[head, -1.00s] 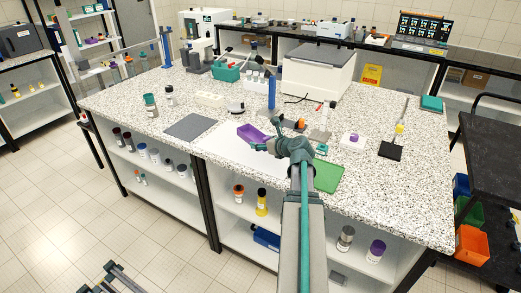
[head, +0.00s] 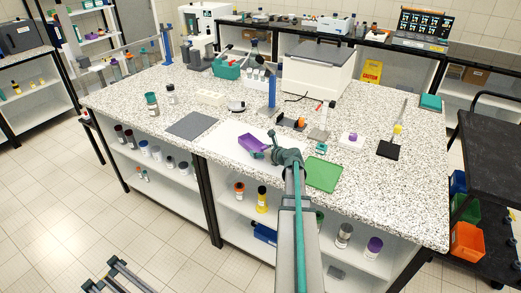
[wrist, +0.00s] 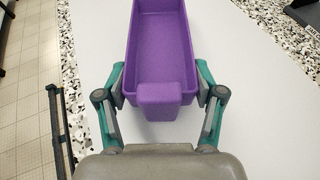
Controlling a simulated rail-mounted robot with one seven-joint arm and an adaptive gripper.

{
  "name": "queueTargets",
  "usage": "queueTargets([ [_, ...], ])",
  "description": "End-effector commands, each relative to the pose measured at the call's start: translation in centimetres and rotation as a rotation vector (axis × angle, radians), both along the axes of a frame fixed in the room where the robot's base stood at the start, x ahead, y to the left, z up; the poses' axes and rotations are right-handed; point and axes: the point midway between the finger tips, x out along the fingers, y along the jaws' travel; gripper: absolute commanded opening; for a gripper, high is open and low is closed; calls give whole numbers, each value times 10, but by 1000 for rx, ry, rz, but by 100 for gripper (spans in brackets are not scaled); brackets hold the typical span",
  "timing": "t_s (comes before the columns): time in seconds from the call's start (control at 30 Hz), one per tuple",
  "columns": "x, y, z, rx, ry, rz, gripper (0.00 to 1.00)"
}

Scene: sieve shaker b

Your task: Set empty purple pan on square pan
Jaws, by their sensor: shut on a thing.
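The purple pan (head: 252,143) is a long open tray over the white sheet near the bench's front edge. In the wrist view the pan (wrist: 161,45) is empty inside, with a tab at its near end. My gripper (head: 268,153) is at this near end. In the wrist view the fingers of my gripper (wrist: 160,92) are on both sides of the pan, shut on it. I cannot tell whether the pan touches the sheet. I cannot tell for sure which thing is the square pan; a small grey square plate (head: 319,134) lies behind and right of my gripper.
A green tray (head: 322,174) lies right of my gripper, and a grey mat (head: 192,125) lies to the left. A blue stand (head: 271,95) and a white box-shaped machine (head: 317,70) are behind. A black square base (head: 388,150) stands farther right. The white sheet (head: 222,142) has bare room.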

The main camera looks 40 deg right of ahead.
Motion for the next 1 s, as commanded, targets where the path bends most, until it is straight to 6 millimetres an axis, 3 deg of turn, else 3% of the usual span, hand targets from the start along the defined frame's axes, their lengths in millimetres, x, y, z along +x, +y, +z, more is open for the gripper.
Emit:
queueTargets([
  [0.43, 0, 0, -6, 0, 0, 0, 33],
  [0.47, 0, 0, -5, -1, 0, 0, 71],
  [0.6, 0, 0, -5, -1, 0, 0, 93],
  [1.0, 0, 0, 0, -1, 0, 0, 93],
])
